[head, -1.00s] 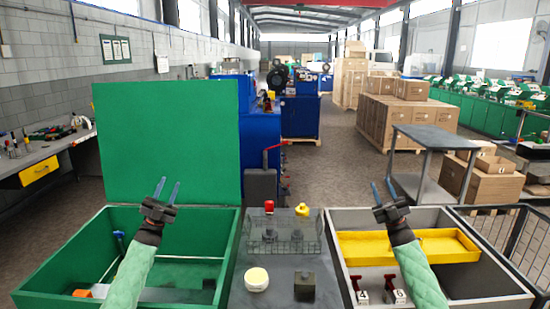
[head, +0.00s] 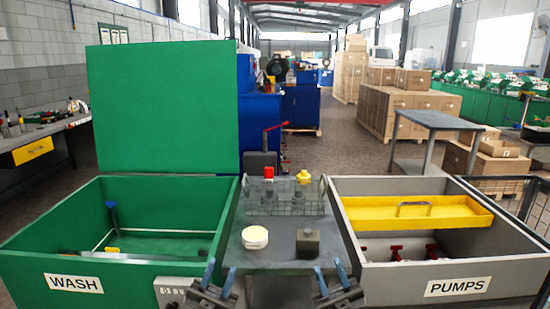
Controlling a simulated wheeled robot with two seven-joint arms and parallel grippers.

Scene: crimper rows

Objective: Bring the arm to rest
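My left gripper (head: 219,279) is low in the head view, in front of the wash bin's right front corner. Its two blue fingers stand apart with nothing between them. My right gripper (head: 330,280) is low at the centre, in front of the counter and left of the pumps bin. Its fingers are also apart and empty. The forearms are out of view below both grippers.
The green WASH bin (head: 60,255) stands left with its lid (head: 165,105) up. The grey PUMPS bin (head: 500,268) stands right, with a yellow tray (head: 465,213) inside. Between them, the counter (head: 275,262) holds a wire basket (head: 285,200), a round cream tub (head: 255,238) and a dark block (head: 307,243).

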